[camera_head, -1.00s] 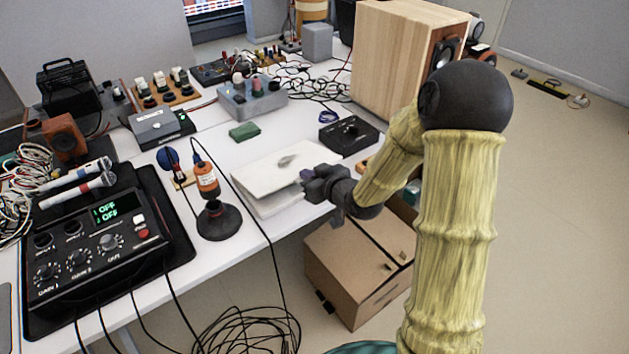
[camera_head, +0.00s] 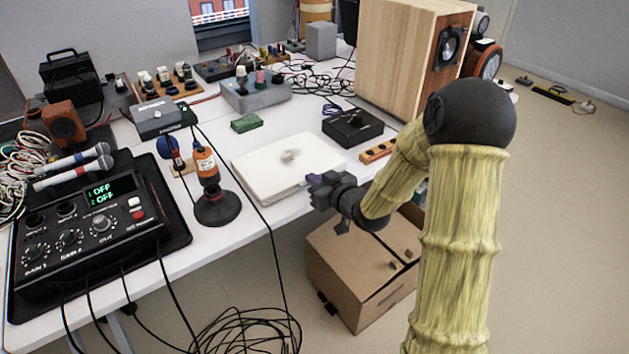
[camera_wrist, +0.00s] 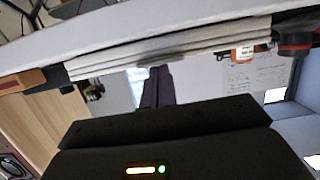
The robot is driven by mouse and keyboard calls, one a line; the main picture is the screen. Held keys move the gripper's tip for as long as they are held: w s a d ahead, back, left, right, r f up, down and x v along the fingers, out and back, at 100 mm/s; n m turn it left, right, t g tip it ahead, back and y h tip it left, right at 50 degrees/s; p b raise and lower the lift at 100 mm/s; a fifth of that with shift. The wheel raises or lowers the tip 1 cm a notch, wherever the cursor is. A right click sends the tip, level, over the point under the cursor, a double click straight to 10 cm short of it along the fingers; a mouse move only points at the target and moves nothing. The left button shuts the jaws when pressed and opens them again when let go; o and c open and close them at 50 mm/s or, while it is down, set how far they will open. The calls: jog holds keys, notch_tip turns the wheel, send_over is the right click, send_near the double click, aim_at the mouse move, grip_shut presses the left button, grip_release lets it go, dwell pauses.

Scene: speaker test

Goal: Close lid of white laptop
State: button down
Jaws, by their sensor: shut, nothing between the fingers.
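The white laptop (camera_head: 268,178) lies on the white table near its front edge. Its lid is down, lying nearly flat over the base, with a blurry grey mark on top. In the wrist view the laptop's edge (camera_wrist: 200,42) shows as thin pale layers with narrow dark lines between them; I cannot tell if a slight gap is left. My gripper (camera_head: 314,181) is shut and empty, at the laptop's front right corner. Its fingers (camera_wrist: 156,88) show below the laptop's edge in the wrist view; I cannot tell if they touch it.
A mixer (camera_head: 90,225) fills the left. A cardboard box (camera_head: 358,270) sits on the floor below my gripper.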

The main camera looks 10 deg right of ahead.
jog(key=shift+s+d+f, duration=0.15)
jog(key=shift+f, duration=0.3)
jog(key=shift+s+d+f, duration=0.15)
jog(key=shift+f, duration=0.3)
jog(key=r+p, duration=0.1)
jog(key=r, duration=0.1)
jog(key=r+p, duration=0.1)
jog(key=r, duration=0.1)
jog(key=r+p, duration=0.2)
jog(key=shift+w+a+r, duration=0.1)
jog(key=shift+w+a, duration=0.05)
jog(key=shift+w, duration=0.1)
jog(key=s+d+f+b, duration=0.1)
jog(key=s+d+f, duration=0.3)
jog(key=s, duration=0.4)
jog(key=shift+s+d, duration=0.1)
